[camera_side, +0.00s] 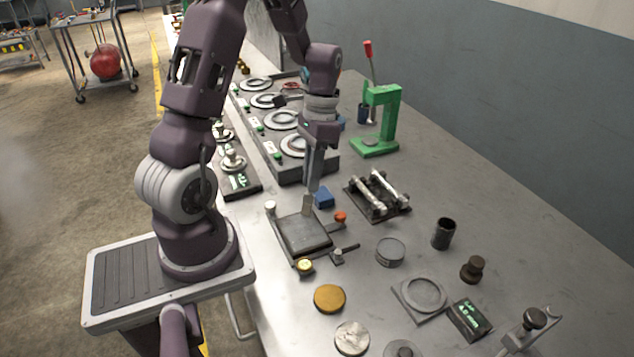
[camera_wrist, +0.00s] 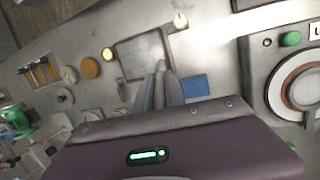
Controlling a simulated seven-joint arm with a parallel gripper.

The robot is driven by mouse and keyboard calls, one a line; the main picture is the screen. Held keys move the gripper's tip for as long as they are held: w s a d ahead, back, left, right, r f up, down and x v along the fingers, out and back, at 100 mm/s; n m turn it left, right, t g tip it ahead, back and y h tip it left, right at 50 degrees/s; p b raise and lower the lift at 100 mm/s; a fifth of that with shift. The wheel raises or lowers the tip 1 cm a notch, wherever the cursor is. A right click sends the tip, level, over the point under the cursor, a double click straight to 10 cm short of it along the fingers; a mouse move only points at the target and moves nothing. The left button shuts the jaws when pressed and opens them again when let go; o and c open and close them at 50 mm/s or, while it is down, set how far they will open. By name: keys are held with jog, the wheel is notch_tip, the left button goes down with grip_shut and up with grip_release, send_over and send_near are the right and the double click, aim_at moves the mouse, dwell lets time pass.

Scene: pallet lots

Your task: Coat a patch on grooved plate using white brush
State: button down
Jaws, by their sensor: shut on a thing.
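A dark square plate (camera_side: 304,235) lies in a low fixture on the bench, below my gripper in the side view. It also shows in the wrist view (camera_wrist: 143,52); I cannot make out grooves on it. My gripper (camera_side: 312,188) points down at the plate's far edge. In the wrist view my gripper (camera_wrist: 160,84) is shut on a small greyish piece (camera_side: 307,205). My fingers hide most of this piece, so I cannot tell whether it is the white brush. Whether it touches the plate is unclear. No coated patch is distinguishable.
A blue block (camera_side: 324,198) stands close beside my fingertips. An orange knob (camera_side: 340,217) and a brass knob (camera_side: 305,265) flank the plate. A rack with metal rods (camera_side: 377,194) is to the right. A green press (camera_side: 380,120) stands behind. Several discs lie in front.

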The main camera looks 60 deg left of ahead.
jog(key=shift+s+d, duration=0.25)
jog(key=shift+d, duration=0.85)
jog(key=shift+s+d, duration=0.3)
jog(key=shift+d, duration=0.8)
jog(key=shift+s+d, duration=0.25)
jog(key=shift+d, duration=0.85)
jog(key=shift+s+d, duration=0.1)
jog(key=shift+d, duration=0.15)
jog(key=shift+s+a, duration=0.1)
jog(key=shift+s, duration=0.6)
jog(key=s+a, duration=0.2)
jog(key=a, duration=0.7)
jog(key=shift+w+d, duration=0.15)
jog(key=shift+d, duration=2.2)
jog(key=shift+w+d, duration=0.1)
jog(key=shift+d, duration=2.2)
notch_tip(320, 180, up, 8)
jog(key=shift+r, duration=0.15)
